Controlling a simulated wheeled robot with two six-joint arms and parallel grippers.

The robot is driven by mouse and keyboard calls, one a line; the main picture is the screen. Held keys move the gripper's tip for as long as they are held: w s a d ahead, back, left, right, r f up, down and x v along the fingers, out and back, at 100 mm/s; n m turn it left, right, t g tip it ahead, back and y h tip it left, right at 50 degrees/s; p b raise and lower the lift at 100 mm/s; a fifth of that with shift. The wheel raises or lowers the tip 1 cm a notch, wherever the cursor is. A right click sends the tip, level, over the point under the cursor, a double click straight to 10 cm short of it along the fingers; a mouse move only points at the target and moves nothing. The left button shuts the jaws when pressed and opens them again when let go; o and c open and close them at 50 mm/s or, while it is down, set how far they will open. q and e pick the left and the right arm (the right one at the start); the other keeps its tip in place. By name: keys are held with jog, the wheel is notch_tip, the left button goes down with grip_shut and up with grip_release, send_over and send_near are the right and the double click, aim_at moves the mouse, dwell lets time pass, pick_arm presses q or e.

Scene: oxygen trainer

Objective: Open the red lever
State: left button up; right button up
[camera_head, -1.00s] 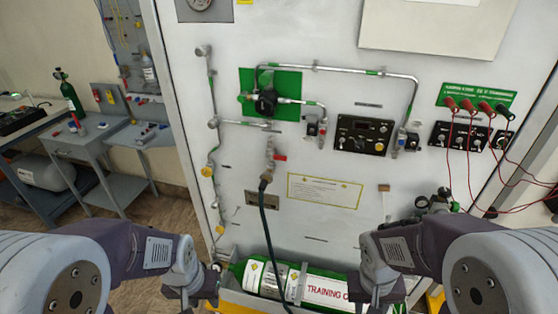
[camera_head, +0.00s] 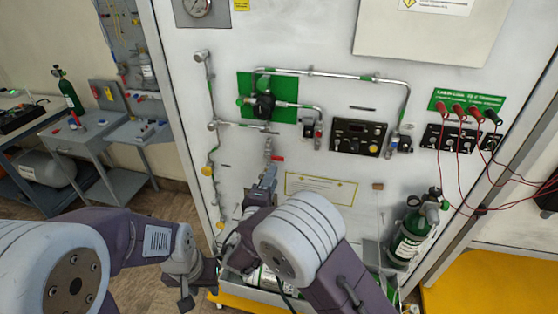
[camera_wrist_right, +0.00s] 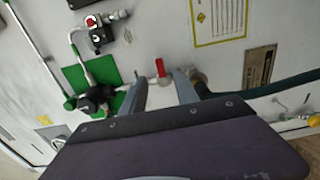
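The red lever (camera_head: 277,158) sits on a valve on the white panel, below the green plate. In the right wrist view the red lever (camera_wrist_right: 160,67) shows between the two finger tips, on a silver pipe. My right gripper (camera_wrist_right: 161,78) is open with its fingers pointing at the valve. In the head view my right gripper (camera_head: 269,172) is just below the lever; I cannot tell whether it touches. My left gripper (camera_head: 192,284) is low at the left, away from the lever, and its finger opening is not clear.
A dark hose (camera_wrist_right: 265,88) leaves the valve fitting. A green plate with a black regulator (camera_head: 264,106) is above, and a control box (camera_head: 358,137) is to the right. A green bottle (camera_head: 410,238) stands at the lower right. Red cables hang at the far right.

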aim_at(280, 160)
jog(key=p+x, duration=0.2)
jog(key=x, duration=0.5)
jog(key=shift+r, duration=0.1)
jog(key=shift+w+d+p, duration=0.2)
jog(key=shift+w+p, duration=0.1)
jog(key=shift+w, duration=0.3)
grip_shut()
